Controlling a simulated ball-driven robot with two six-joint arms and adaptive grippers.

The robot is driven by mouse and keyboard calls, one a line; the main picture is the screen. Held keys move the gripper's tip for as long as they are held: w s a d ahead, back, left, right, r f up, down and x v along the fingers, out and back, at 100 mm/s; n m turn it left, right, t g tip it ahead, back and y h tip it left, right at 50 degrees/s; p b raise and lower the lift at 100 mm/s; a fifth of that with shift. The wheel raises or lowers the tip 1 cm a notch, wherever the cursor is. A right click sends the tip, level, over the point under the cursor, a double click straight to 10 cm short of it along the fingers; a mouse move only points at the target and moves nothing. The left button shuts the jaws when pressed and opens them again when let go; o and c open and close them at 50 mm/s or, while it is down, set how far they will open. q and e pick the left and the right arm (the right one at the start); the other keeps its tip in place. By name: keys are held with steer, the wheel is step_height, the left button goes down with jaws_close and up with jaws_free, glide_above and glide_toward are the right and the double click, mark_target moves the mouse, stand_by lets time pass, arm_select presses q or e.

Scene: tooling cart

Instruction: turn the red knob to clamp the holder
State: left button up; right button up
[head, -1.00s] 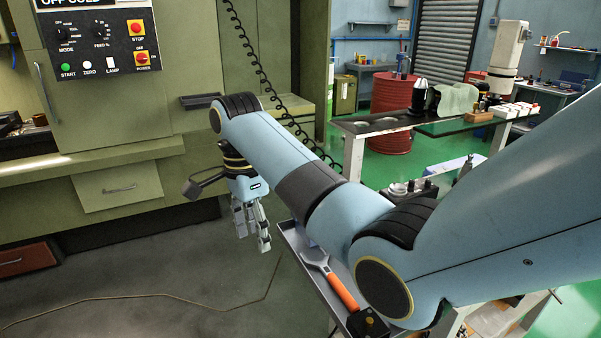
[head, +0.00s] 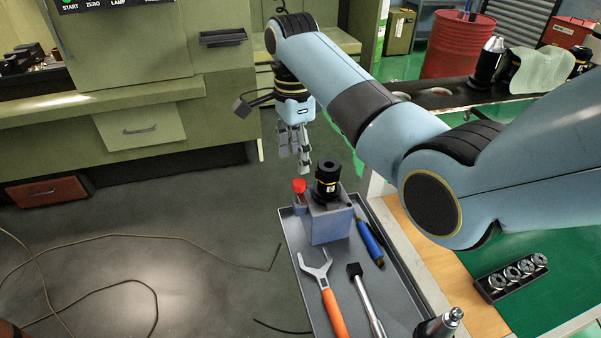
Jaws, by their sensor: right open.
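The red knob (head: 298,186) sticks up at the left side of a grey clamp block (head: 330,222) on the cart's tray. A black tool holder (head: 327,178) with a thin yellow ring stands upright in the top of the block. My right gripper (head: 304,168) hangs fingers down, open and empty, behind the knob in the picture and apart from it. My left gripper is not in view.
The grey tray (head: 290,240) also holds an orange-handled spanner (head: 332,305), a wrench (head: 366,300) and a blue-handled tool (head: 369,243). A black rack of collets (head: 512,275) lies to the right. A green machine (head: 130,70) stands at left. The floor left of the tray is clear except for cables.

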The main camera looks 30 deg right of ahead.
mark_target(298, 182)
step_height(298, 182, down, 4)
steer(key=shift+s+d+r, duration=0.1)
steer(key=shift+d+r, duration=0.05)
step_height(298, 182, down, 2)
steer(key=shift+d+f+p, duration=0.1)
steer(key=shift+f+p, duration=0.1)
steer(key=shift+p, duration=0.1)
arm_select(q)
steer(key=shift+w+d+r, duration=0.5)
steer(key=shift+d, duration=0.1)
arm_select(e)
steer(key=shift+f, duration=0.45)
steer(key=shift+c, duration=0.2)
jaws_close()
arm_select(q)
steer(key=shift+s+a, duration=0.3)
